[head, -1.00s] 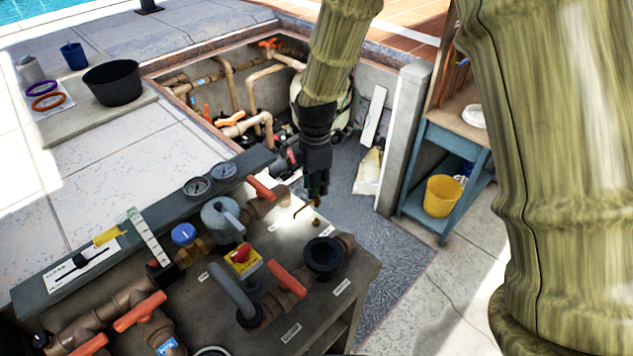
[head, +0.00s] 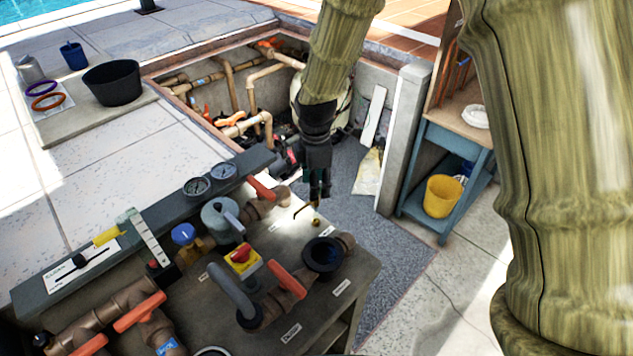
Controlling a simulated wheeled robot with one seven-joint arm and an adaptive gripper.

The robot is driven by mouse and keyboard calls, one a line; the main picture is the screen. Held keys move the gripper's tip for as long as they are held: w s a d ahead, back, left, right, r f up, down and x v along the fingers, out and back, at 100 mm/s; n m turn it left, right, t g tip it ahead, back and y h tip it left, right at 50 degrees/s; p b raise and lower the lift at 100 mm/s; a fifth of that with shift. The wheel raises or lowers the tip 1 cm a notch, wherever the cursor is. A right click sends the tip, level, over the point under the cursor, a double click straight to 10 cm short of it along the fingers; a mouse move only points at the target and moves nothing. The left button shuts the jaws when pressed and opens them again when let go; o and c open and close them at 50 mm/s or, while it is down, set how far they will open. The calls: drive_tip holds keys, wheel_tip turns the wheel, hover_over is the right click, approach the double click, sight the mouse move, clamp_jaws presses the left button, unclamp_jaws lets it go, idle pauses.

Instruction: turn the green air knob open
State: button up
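My gripper (head: 318,188) points down over the far right end of the grey bench (head: 345,310), just above a small brass fitting (head: 316,222) and a thin bent brass piece (head: 300,210). Its dark fingers are small and blurred, so I cannot tell whether they are open, shut or touching anything. A dim greenish patch (head: 306,173) shows at the gripper's left side. I cannot tell whether this is the green air knob or part of the gripper. No green knob shows clearly elsewhere; the gripper may hide it.
Orange-handled valves (head: 287,282), a red-and-yellow switch (head: 242,258), a grey valve (head: 222,218) and two gauges (head: 197,186) crowd the bench left of my gripper. A blue shelf (head: 450,150) with a yellow bucket (head: 442,196) stands right. Grey floor (head: 390,255) is open between them.

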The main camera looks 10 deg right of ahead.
wheel_tip(320, 180, up, 12)
drive_tip(key=shift+f, duration=0.15)
idle(0.3)
idle(0.4)
